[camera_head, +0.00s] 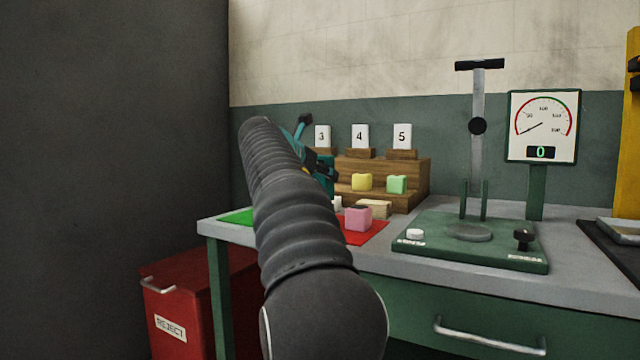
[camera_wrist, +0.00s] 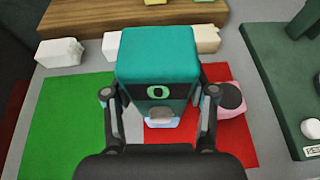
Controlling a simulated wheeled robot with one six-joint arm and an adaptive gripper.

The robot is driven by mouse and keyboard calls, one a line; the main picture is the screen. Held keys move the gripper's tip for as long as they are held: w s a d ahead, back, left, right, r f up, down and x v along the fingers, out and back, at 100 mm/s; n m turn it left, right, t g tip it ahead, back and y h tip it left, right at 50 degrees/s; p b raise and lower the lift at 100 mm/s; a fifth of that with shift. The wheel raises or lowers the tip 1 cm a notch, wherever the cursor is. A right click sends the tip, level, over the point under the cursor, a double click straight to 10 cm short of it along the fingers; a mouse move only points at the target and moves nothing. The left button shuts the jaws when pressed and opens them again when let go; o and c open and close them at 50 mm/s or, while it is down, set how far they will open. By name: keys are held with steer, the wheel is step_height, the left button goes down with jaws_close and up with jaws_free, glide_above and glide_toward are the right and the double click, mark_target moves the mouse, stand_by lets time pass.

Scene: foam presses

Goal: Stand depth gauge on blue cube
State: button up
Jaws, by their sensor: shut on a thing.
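My gripper (camera_wrist: 159,92) is shut on the depth gauge (camera_wrist: 158,62), a teal block with a dark front and a green "0" display. Its two fingers press on the gauge's sides. In the head view the teal gauge (camera_head: 325,172) is partly hidden behind my arm. A light blue patch (camera_wrist: 156,123) shows just below the gauge in the wrist view, over or beside the red mat. It may be the blue cube, mostly hidden by the gauge and gripper. I cannot tell whether the gauge touches it.
A pink cube (camera_head: 358,218) with a dark top stands on the red mat (camera_head: 378,230). A green mat (camera_wrist: 65,120) lies left. Pale blocks (camera_wrist: 60,52) sit behind. Wooden steps (camera_head: 412,177) hold yellow (camera_head: 362,182) and green (camera_head: 397,184) cubes. A press (camera_head: 470,250) stands right.

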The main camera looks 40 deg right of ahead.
steer(key=shift+f, duration=0.35)
steer(key=o, duration=1.3)
steer(key=shift+r, duration=0.1)
steer(key=shift+r, duration=0.15)
steer(key=p+v, duration=0.1)
steer(key=v, duration=1.1)
